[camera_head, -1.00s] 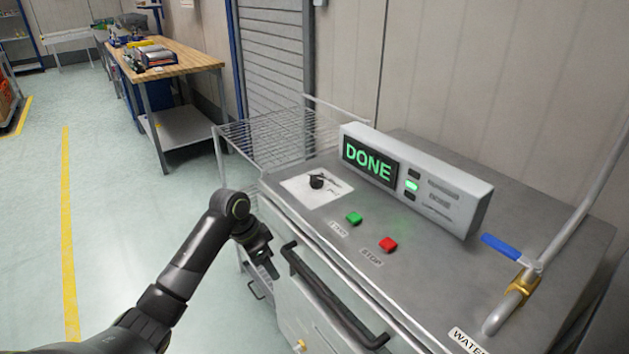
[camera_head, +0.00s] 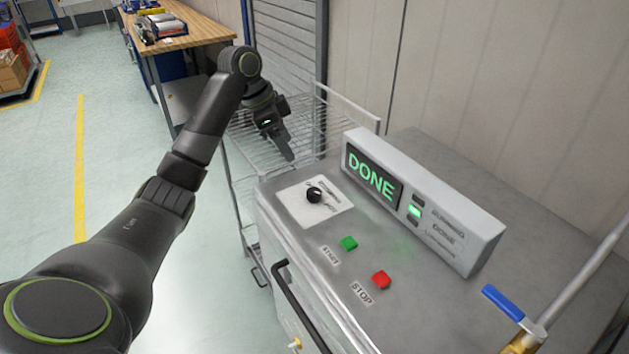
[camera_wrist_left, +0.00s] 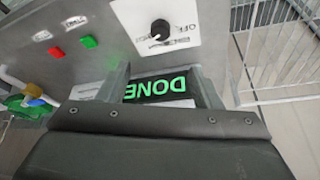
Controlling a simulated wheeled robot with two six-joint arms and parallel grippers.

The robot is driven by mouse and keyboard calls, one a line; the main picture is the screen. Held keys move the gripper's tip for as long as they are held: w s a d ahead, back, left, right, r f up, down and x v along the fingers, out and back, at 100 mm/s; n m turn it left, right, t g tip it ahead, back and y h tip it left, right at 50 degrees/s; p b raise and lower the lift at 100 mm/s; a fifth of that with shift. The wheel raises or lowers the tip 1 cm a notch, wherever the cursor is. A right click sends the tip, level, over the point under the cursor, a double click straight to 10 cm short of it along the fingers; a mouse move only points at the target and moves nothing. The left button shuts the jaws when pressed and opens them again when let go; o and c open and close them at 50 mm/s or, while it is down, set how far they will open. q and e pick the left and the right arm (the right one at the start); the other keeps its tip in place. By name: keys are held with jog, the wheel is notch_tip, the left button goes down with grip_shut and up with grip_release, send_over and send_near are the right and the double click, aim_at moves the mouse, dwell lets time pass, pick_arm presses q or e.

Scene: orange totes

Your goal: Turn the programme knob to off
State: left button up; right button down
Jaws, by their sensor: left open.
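The programme knob (camera_head: 314,195) is a small black dial with a light pointer line, on a white plate (camera_head: 335,213) at the left end of the grey machine top. In the left wrist view the knob (camera_wrist_left: 161,30) shows near the top, with the word OFF printed beside it. My left gripper (camera_head: 288,150) is above the machine's back left corner, beyond the knob and apart from it. It is open and empty, with its fingers pointing down; in the left wrist view the display shows between them. My right gripper is not in view.
A display box (camera_head: 420,200) reading DONE stands behind the knob. A green START button (camera_head: 349,243) and a red STOP button (camera_head: 381,280) lie nearer. A wire rack (camera_head: 240,150) is at the left. A blue-handled valve (camera_head: 503,303) is at the right.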

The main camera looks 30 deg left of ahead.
aim_at(314, 191)
pick_arm(q)
jog(key=p+x, duration=0.2)
jog(key=x, duration=1.4)
jog(key=shift+s, duration=0.1)
jog(key=c, duration=0.9)
jog(key=shift+r, duration=0.1)
jog(key=shift+c, duration=0.4)
